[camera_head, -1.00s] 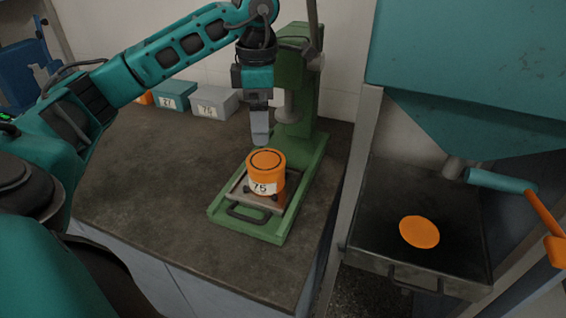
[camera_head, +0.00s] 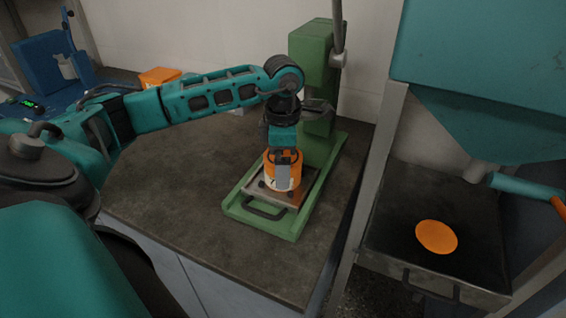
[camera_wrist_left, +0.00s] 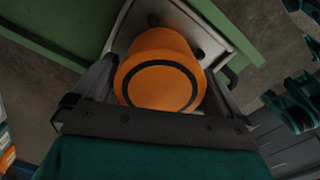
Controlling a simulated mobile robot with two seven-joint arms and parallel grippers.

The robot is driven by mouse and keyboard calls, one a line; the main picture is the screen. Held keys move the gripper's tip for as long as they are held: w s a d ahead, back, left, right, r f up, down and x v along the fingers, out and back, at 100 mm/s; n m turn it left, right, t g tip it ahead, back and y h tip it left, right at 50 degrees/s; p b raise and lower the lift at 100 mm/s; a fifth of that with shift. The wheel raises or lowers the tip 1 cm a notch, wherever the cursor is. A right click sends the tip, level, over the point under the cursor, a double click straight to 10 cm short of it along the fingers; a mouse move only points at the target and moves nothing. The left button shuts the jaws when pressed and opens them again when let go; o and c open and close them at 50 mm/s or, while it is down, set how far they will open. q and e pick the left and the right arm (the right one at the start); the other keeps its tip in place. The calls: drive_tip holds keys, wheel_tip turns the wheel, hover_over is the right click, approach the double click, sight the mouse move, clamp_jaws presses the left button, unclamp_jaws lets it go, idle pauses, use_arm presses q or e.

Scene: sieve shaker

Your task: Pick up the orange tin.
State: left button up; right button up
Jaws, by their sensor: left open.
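The orange tin (camera_head: 270,173) stands upright on the metal plate of the green press, partly hidden behind my left gripper (camera_head: 283,178) in the head view. In the left wrist view the tin (camera_wrist_left: 160,75) shows its orange lid with a dark ring. My left gripper (camera_wrist_left: 155,95) is open, pointing down over the tin, with a finger on either side of it. I cannot tell whether the fingers touch it. My right gripper is not in view.
The green press (camera_head: 318,90) rises right behind the tin, its column close to my wrist. Another orange box (camera_head: 160,76) is at the counter's back. A black tray (camera_head: 385,235) with an orange disc (camera_head: 436,237) lies right. The counter's front left (camera_head: 190,205) is clear.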

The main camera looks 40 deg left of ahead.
use_arm(q)
drive_tip(key=shift+f, duration=0.15)
drive_tip(key=c, duration=0.9)
